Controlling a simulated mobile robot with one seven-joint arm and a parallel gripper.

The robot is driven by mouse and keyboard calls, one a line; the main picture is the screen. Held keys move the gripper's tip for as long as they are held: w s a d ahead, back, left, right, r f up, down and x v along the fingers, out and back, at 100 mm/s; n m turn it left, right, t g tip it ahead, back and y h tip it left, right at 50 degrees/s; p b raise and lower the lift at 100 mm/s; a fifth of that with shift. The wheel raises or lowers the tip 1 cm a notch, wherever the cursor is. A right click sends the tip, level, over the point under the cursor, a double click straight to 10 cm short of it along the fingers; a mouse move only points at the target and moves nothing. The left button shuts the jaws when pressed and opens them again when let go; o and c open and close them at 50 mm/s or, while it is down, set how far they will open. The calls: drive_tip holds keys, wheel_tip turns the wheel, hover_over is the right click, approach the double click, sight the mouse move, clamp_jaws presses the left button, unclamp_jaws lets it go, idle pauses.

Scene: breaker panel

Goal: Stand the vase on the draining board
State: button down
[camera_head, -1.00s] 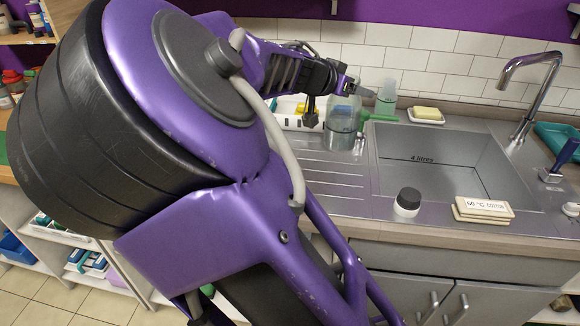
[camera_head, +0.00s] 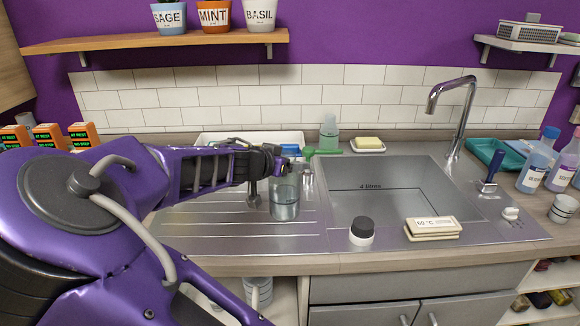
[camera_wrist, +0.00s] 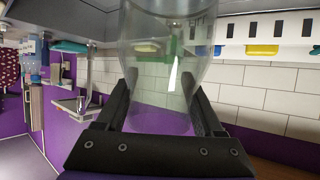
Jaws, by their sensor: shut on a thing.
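The clear glass vase (camera_head: 285,203) is upright over the ribbed draining board (camera_head: 205,232), at its right side beside the sink. Its lower part looks blue-green. Its base is at or very close to the board; I cannot tell whether it touches. My gripper (camera_head: 285,167) reaches in from the left and is shut on the vase's upper part. In the wrist view the vase (camera_wrist: 165,65) stands between the two fingers of my gripper (camera_wrist: 165,98), and wall tiles show through the glass.
The sink basin (camera_head: 390,190) is right of the vase. A dark-capped white jar (camera_head: 361,232) and a sign block (camera_head: 432,228) stand along the front. Behind are a greenish bottle (camera_head: 328,133), a soap dish (camera_head: 368,145) and a white tray (camera_head: 225,138). The board's front left is clear.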

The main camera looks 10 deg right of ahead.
drive_tip(key=shift+f, duration=0.25)
drive_tip(key=shift+f, duration=0.2)
unclamp_jaws()
drive_tip(key=shift+r, duration=0.1)
drive_tip(key=shift+r, duration=0.2)
drive_tip(key=shift+s+a, duration=0.2)
drive_tip(key=shift+a, duration=0.15)
drive_tip(key=p+v, duration=0.1)
drive_tip(key=v, duration=1)
drive_tip(key=shift+s, duration=0.15)
